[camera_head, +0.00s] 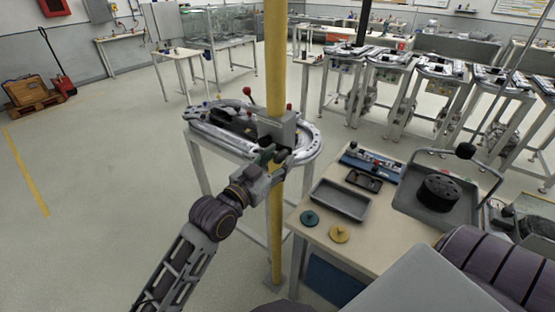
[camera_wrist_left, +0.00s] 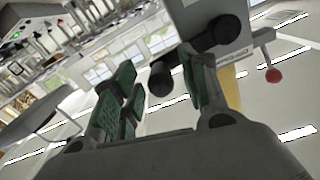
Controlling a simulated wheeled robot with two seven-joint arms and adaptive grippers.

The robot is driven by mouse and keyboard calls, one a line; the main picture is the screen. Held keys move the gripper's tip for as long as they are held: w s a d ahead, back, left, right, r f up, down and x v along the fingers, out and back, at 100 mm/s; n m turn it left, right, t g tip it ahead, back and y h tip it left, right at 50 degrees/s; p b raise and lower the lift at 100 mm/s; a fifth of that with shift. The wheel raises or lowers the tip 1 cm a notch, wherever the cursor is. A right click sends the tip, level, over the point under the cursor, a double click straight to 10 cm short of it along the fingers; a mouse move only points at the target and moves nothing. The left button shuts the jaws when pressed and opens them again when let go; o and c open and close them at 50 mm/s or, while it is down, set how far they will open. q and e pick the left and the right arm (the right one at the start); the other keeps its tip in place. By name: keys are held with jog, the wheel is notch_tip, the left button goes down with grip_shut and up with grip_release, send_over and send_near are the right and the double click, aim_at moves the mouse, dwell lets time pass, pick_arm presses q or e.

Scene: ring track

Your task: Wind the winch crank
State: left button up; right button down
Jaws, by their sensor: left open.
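The winch is a grey box (camera_head: 279,130) on a yellow post (camera_head: 275,60); the box also shows at the top of the left wrist view (camera_wrist_left: 205,15). Its dark crank (camera_wrist_left: 205,42) shows in the left wrist view, with a rounded black handle end (camera_wrist_left: 160,80). My left gripper (camera_head: 268,158) is just in front of and below the box. Its green-padded fingers (camera_wrist_left: 162,98) are open, and the handle end shows between them in the picture. I cannot tell whether they touch it. In the head view the gripper mostly hides the crank. My right gripper is not in view.
A lever with a red knob (camera_wrist_left: 273,75) sticks out beside the box. A ring track table (camera_head: 205,140) stands behind the post. A bench (camera_head: 310,232) with a grey tray (camera_head: 341,199) is at right. Floor at left is clear.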

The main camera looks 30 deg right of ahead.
pick_arm(q)
jog(key=shift+d, duration=0.1)
grip_shut()
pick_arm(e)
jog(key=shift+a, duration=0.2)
pick_arm(q)
jog(key=shift+w+r, duration=0.1)
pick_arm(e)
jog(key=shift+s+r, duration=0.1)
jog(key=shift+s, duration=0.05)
